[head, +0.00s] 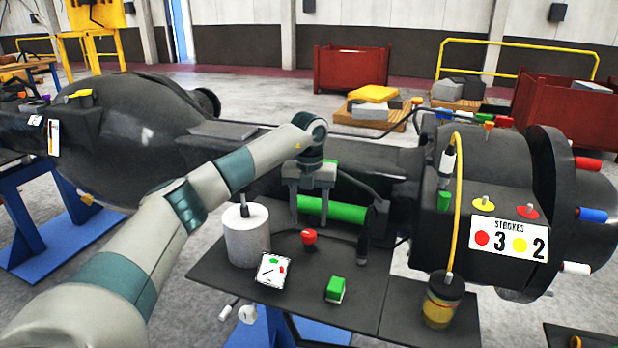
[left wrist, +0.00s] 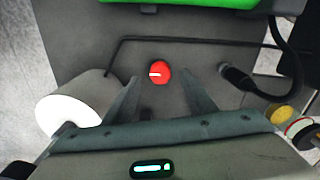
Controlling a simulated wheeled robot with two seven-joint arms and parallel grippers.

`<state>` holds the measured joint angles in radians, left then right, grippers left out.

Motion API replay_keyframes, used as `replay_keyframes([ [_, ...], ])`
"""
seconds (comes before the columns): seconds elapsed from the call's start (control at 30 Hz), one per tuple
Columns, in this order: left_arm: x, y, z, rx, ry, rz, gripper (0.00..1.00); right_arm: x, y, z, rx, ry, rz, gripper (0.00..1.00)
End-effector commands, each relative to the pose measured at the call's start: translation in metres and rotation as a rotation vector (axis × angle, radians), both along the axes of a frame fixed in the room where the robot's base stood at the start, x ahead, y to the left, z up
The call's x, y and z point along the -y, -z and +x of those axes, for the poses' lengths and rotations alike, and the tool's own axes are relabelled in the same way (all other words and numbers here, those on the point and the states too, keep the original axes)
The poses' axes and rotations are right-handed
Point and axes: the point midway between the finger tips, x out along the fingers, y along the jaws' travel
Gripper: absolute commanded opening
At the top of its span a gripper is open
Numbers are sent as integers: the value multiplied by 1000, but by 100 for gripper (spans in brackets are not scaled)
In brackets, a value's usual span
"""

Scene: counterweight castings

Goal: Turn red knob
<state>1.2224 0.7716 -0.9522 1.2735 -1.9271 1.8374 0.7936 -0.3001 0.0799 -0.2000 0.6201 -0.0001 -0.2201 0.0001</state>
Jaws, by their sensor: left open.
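A red knob (head: 309,237) stands on the dark shelf in front of the machine. In the left wrist view the knob (left wrist: 158,75) is round, with a white mark pointing left. My left gripper (head: 310,212) is open and points down above the shelf, its tips near the knob. In the left wrist view the knob shows between the two fingers (left wrist: 158,86); neither visibly touches it. Whether the tips are level with it, I cannot tell. My right gripper is not in view.
A white cylinder (head: 246,238) stands left of the knob, and a green roller (head: 345,212) lies behind it.

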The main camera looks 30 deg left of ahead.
Motion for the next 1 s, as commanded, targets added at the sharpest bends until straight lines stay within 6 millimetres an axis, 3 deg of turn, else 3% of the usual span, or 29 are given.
replay_keyframes([
  [0.2,0,-44,1,5,0,0,51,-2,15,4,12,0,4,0],
  [0.33,-1,-71,1,5,0,1,51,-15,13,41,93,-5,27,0],
  [0.53,-1,-108,0,5,-1,2,51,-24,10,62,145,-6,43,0],
  [0.77,-1,-126,0,2,-1,1,51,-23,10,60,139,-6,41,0],
  [1.0,-1,-130,0,1,-1,1,51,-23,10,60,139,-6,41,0],
])
